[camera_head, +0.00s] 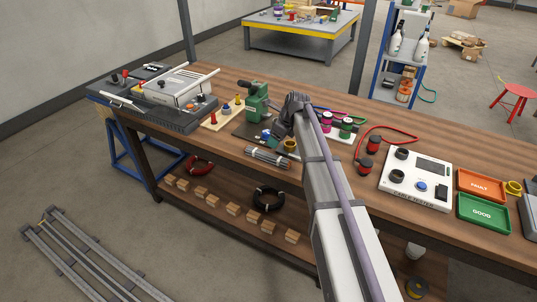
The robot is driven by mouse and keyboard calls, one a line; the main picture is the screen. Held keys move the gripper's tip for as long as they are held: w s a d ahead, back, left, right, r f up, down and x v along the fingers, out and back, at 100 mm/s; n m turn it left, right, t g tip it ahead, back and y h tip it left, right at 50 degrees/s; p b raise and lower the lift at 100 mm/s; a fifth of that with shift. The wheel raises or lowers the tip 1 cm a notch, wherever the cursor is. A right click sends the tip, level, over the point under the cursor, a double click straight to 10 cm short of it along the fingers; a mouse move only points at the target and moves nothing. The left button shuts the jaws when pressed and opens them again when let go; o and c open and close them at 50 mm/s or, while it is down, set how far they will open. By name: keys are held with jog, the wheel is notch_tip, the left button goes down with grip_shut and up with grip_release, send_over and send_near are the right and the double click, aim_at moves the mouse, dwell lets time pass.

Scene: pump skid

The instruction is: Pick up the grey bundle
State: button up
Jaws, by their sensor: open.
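The grey bundle (268,157) looks like several thin grey rods tied together. It lies near the front edge of the wooden workbench (228,131), left of the middle. My gripper (283,128) is at the end of my arm, above the bench and just up and right of the bundle in the picture. It is open and small in view; its fingertips are hard to make out. The bundle is apart from it, as far as I can tell.
A wooden peg board (222,115) sits left.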

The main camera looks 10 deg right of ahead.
aim_at(267, 154)
jog(key=b+x, duration=0.5)
jog(key=x, duration=0.1)
jog(key=shift+f+b, duration=0.25)
jog(key=shift+b, duration=0.1)
jog(key=shift+w+a+r, duration=0.1)
jog(key=shift+r, duration=0.05)
jog(key=b+x, duration=0.4)
jog(key=x, duration=0.1)
jog(key=shift+w+b, duration=0.1)
jog(key=shift+b, duration=0.2)
jog(key=shift+r, duration=0.15)
jog(key=c, duration=0.9)
